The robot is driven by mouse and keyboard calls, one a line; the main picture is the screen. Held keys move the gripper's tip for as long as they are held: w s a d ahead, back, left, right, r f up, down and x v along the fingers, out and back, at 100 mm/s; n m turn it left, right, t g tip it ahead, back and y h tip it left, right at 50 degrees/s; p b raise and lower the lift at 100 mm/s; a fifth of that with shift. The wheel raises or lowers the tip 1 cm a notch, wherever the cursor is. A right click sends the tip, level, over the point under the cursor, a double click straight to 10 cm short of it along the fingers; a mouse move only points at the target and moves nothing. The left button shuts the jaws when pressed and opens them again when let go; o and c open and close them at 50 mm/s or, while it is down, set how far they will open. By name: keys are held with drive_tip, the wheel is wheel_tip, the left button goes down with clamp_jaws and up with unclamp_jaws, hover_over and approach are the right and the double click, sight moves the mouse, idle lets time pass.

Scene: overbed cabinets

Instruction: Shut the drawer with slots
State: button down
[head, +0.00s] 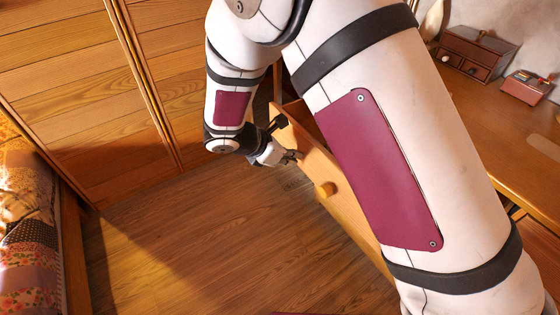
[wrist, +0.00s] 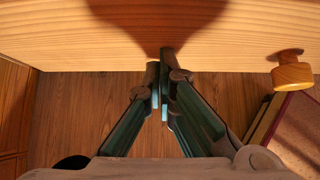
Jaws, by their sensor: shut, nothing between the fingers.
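A wooden drawer with a round knob (head: 326,188) stands pulled out; its light front panel (head: 350,218) shows in the head view, partly hidden by my arm. I cannot see any slots; most of the drawer's inside is hidden behind my arm. In the wrist view the front panel (wrist: 90,45) spans the top, with the knob (wrist: 292,74) at the right. My gripper (head: 293,157) is at the outer face of the panel, left of the knob. In the wrist view its fingers (wrist: 163,85) are together and empty, their tips at the panel's edge. I cannot tell whether they touch it.
A wooden desk top (head: 500,110) at the right bears a small drawer chest (head: 474,52) and a reddish box (head: 527,87). Slatted wooden doors (head: 75,85) stand at the left, and a bed with a patterned cover (head: 28,235) at the lower left. The wooden floor (head: 200,245) between is clear.

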drive_tip(key=w+d, duration=0.5)
drive_tip(key=d, duration=0.2)
drive_tip(key=w+d, duration=0.5)
drive_tip(key=d, duration=0.2)
drive_tip(key=w+d, duration=0.5)
drive_tip(key=d, duration=0.1)
drive_tip(key=shift+d+r+b, duration=0.1)
drive_tip(key=shift+d+b, duration=0.2)
drive_tip(key=shift+d, duration=0.1)
